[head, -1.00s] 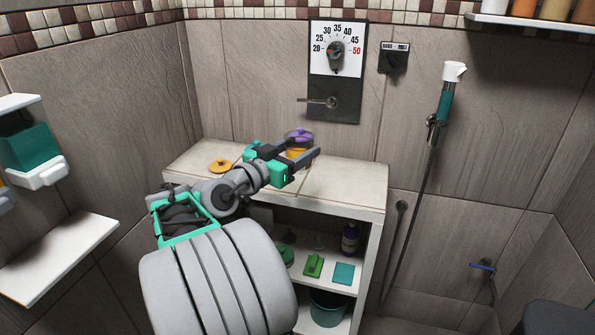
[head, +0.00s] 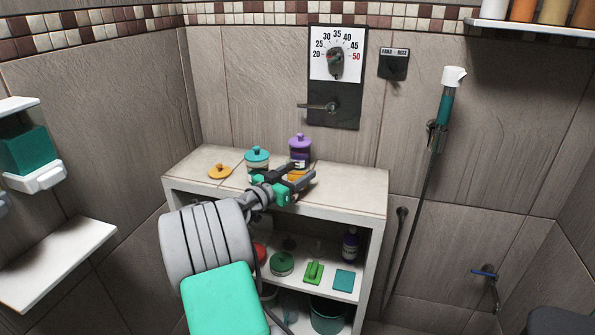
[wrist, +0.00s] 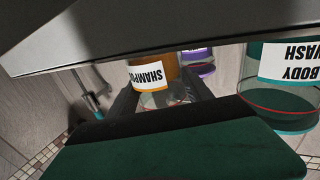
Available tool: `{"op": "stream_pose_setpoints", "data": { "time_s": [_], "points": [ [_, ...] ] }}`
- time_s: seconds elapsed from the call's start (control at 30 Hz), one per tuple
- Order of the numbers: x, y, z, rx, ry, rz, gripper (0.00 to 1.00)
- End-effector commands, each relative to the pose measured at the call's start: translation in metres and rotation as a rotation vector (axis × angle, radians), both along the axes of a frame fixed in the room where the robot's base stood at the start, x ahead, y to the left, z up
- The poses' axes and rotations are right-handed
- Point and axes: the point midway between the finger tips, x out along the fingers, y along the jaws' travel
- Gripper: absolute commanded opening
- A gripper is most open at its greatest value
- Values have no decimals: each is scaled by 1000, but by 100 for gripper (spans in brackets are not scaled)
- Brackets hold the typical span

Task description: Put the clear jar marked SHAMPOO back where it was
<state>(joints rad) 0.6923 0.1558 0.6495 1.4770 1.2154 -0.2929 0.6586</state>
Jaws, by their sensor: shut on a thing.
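The clear jar marked SHAMPOO, with amber contents, is between the fingers of my gripper (head: 303,176) in the wrist view (wrist: 152,76). Its label appears upside down there. In the head view only a bit of orange (head: 296,176) shows between the fingers, over the white counter (head: 345,190). I cannot tell whether its base touches the counter. A yellow knobbed lid (head: 219,172) lies on the counter at the left.
Behind the gripper stand a teal-lidded jar (head: 257,158) and a purple-lidded jar (head: 300,146). The teal jar reads BODY WASH in the wrist view (wrist: 285,100). The counter's right part is clear. A shelf below holds a green brush (head: 314,272) and a bottle (head: 350,243).

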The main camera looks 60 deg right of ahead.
Motion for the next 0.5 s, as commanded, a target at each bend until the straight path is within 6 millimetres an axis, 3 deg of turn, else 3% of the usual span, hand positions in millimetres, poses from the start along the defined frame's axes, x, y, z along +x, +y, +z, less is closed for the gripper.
{"op": "stream_pose_setpoints", "data": {
  "time_s": [0.1,0.13,0.4,0.5],
  "points": [
    [0,0,-4,-1,-1,0,8],
    [0,0,-4,0,0,0,59],
    [0,0,-3,0,1,0,80],
    [0,0,-3,0,1,0,80]
  ]
}}
